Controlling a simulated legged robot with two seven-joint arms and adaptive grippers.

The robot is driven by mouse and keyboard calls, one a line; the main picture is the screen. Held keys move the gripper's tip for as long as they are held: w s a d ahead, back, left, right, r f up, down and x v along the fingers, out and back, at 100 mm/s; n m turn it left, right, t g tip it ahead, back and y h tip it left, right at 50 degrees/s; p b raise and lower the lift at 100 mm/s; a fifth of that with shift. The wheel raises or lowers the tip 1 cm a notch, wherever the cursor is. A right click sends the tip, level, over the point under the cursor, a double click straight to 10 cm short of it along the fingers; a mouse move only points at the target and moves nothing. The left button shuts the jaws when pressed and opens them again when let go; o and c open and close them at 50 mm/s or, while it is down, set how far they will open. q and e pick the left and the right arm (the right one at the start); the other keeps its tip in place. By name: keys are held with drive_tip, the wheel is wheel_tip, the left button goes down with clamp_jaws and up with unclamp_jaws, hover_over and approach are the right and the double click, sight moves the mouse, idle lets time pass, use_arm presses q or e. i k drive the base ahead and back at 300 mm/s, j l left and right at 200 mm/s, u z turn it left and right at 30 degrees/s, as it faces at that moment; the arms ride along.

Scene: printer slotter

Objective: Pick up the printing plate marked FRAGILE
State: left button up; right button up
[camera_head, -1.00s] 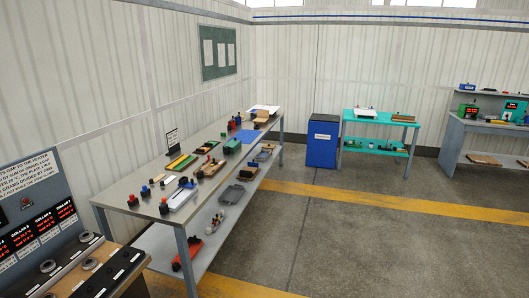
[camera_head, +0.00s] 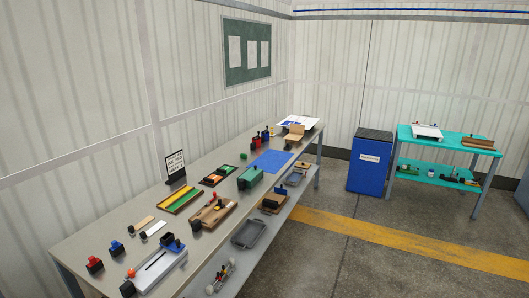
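No plate on which I can read the word FRAGILE shows in the head view; any lettering on the small items is too small to read. A long grey workbench (camera_head: 105,222) runs from the lower left to the back, with many small items on it. A small black sign (camera_head: 175,166) stands on it, its text not legible. Neither of my grippers is in view.
A white-bed device (camera_head: 160,272), a wooden block tool (camera_head: 213,213), a green box (camera_head: 250,178) and a blue mat (camera_head: 270,161) lie on the bench. A grey tray (camera_head: 249,233) sits on its lower shelf. A blue bin (camera_head: 368,173) and a teal table (camera_head: 440,146) stand right. Floor between is clear.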

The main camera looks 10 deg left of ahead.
sight(213, 177)
drive_tip(key=i+l+u, duration=0.2)
drive_tip(key=i+u, duration=0.25)
drive_tip(key=i+l+u, duration=0.45)
drive_tip(key=i, duration=0.15)
drive_tip(key=i+l+u, duration=0.45)
drive_tip(key=i+l, duration=1.4)
drive_tip(key=l, duration=0.15)
